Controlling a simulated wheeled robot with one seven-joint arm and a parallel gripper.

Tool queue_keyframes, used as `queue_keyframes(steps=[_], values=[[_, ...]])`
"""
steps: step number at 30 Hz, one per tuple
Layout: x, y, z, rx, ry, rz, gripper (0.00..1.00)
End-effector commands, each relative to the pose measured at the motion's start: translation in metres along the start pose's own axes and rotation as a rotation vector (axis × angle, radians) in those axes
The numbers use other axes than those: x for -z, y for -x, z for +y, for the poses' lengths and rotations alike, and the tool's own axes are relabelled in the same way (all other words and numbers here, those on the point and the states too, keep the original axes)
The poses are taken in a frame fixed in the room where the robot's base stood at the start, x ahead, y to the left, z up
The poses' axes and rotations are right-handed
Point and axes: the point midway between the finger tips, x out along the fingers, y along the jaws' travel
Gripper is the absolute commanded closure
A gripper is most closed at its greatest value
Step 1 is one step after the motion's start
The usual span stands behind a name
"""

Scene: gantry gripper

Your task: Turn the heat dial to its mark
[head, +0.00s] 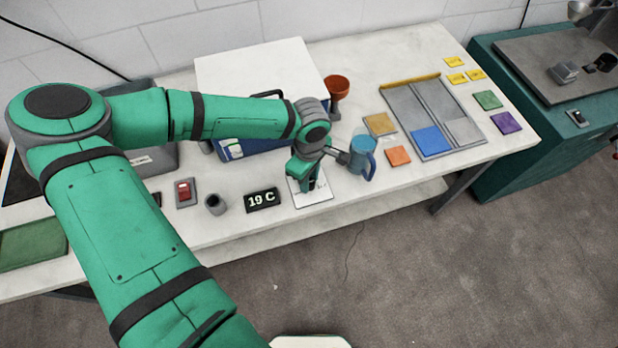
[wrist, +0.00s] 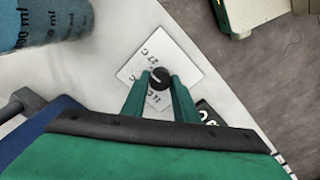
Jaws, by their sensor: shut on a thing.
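The heat dial is a small black round knob (wrist: 158,78) on a white plate (wrist: 184,52) with printed temperature marks; "27 C" and "21 C" can be read in the wrist view. My gripper (wrist: 160,84) is shut on the knob, one green finger on each side. In the head view my gripper (head: 307,184) points down over the white plate (head: 318,194) near the table's front edge and hides the knob. A black display (head: 262,200) left of the plate reads "19 C". Which mark the knob points to cannot be made out.
A blue-tinted measuring jug (head: 363,153) stands close to the right of my gripper. An orange funnel-shaped cup (head: 337,88) is behind it. A divided grey tray (head: 408,104) is farther right.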

Motion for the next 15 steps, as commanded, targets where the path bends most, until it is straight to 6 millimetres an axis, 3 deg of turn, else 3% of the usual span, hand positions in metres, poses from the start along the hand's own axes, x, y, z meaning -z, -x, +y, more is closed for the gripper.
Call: queue_keyframes(steps=[15], values=[[-0.0014, 0.0010, 0.0018, -0.004, -0.070, -0.002, 0.96]])
